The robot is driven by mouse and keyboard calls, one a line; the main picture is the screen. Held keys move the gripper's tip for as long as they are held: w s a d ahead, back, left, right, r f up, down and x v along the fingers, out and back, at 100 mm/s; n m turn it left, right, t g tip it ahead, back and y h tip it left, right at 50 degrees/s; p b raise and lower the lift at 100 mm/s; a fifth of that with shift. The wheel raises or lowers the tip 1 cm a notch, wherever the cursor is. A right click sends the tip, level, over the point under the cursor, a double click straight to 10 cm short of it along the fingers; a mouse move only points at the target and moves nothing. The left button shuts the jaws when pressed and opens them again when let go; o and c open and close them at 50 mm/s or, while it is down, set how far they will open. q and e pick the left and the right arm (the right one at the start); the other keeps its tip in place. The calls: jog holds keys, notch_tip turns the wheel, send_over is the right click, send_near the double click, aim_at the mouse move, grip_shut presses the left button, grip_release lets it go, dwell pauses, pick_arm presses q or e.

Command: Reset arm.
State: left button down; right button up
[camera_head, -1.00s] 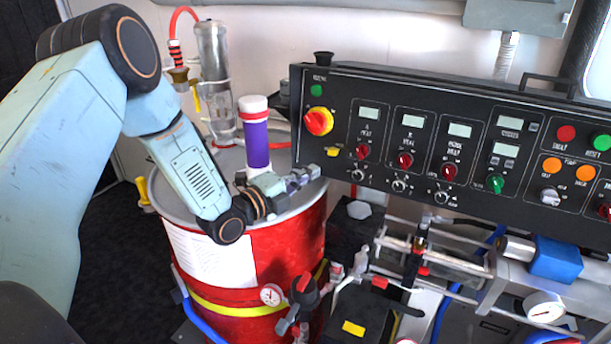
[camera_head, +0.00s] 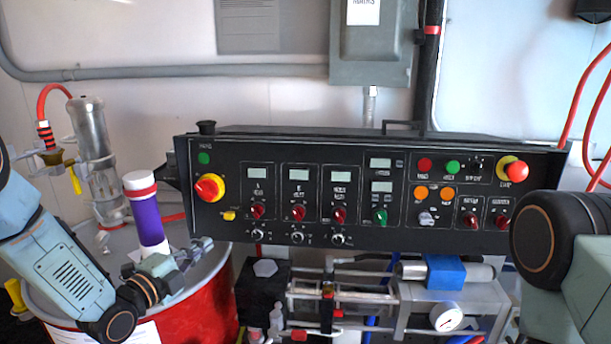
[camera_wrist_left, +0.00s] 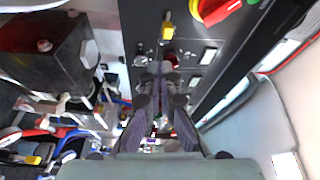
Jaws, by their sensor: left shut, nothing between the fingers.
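My left gripper (camera_head: 196,248) is shut and empty. In the head view it is over the top of the red drum (camera_head: 190,318), in front of the purple and white cylinder and left of the control panel's lower left corner. In the left wrist view its closed fingers (camera_wrist_left: 162,72) point along the panel face, with the panel's knobs beyond the tips. My right arm's dark joint shows at the right edge of the head view, but its gripper is out of the picture.
The black control panel (camera_head: 430,205) spans the middle, with a red and yellow rotary switch (camera_head: 209,187) at its left end. Pump parts and a gauge (camera_head: 446,316) sit below the panel.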

pick_arm(q)
jog(key=s+d+f+n+g+y+b, duration=0.1)
jog(key=s+f+n+g, duration=0.3)
jog(key=f, duration=0.3)
jog(key=s+d+f+n+g+y+b, duration=0.1)
jog(key=s+f+n+y+b, duration=0.1)
jog(key=s+f+n, duration=0.4)
jog(key=s+f+n+g+y+b, duration=0.1)
jog(key=s+f+n+g, duration=0.2)
jog(key=f+n, duration=0.4)
jog(key=s+d+f+n+g+b, duration=0.1)
jog(key=s+f+g+b, duration=0.2)
jog(key=s+f, duration=0.4)
jog(key=s+f+n+g+y+b, duration=0.1)
jog(key=s+f+g+b, duration=0.2)
jog(key=s+f, duration=0.4)
jog(key=s+d+f+n+g+y+b, duration=0.1)
jog(key=s+f+b, duration=0.4)
jog(key=s, duration=1)
jog(key=shift+s+d+f+n+g, duration=0.3)
jog(key=shift+d+f+n+g, duration=0.1)
jog(key=shift+f+g, duration=0.5)
jog(key=shift+a, duration=0.1)
